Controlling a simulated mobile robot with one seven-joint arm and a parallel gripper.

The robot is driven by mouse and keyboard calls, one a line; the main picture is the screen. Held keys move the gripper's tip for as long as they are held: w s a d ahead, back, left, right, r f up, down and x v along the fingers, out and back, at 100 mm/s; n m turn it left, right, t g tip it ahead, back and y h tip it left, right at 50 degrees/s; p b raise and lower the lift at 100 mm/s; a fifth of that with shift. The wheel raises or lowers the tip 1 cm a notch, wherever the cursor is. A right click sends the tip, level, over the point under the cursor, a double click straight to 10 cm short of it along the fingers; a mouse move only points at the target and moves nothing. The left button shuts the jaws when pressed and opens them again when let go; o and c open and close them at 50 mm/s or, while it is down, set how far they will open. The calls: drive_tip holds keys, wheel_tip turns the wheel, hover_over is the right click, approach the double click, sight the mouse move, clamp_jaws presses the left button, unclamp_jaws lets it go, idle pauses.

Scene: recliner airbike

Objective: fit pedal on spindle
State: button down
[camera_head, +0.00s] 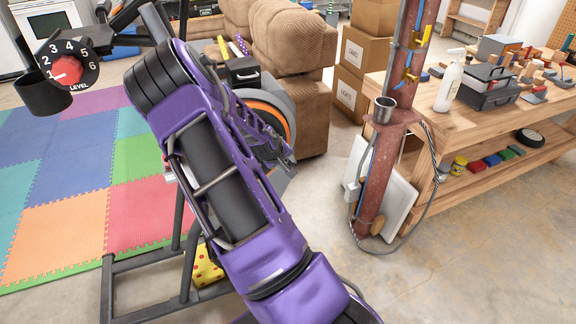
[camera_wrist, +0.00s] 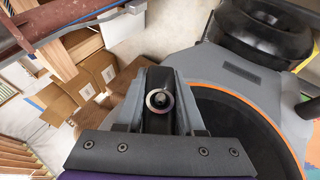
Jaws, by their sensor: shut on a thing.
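My gripper (camera_wrist: 158,110) is shut on a dark block, which I take to be the pedal (camera_wrist: 152,76), in the wrist view. A silver ring with a dark centre shows on the block's face, between the fingers. I cannot tell whether this ring is the pedal's bore or the end of a spindle. In the head view my gripper (camera_head: 283,158) is beside the bike's grey housing with its orange ring (camera_head: 266,109). My purple arm hides much of the bike there, and I cannot make out the pedal or spindle.
A brown recliner (camera_head: 287,40) stands behind the bike. A rusty red post (camera_head: 384,165) and a wooden workbench (camera_head: 468,122) stand to the right. The bike's dark base frame (camera_head: 148,257) is at lower left, by a yellow spotted block (camera_head: 207,267). Bare floor lies at lower right.

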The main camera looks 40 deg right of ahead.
drive_tip(key=shift+c, duration=2.2)
unclamp_jaws()
drive_tip(key=p+v, duration=0.3)
drive_tip(key=v, duration=1.4)
drive_tip(key=shift+a+r, duration=0.15)
drive_tip(key=shift+r, duration=0.05)
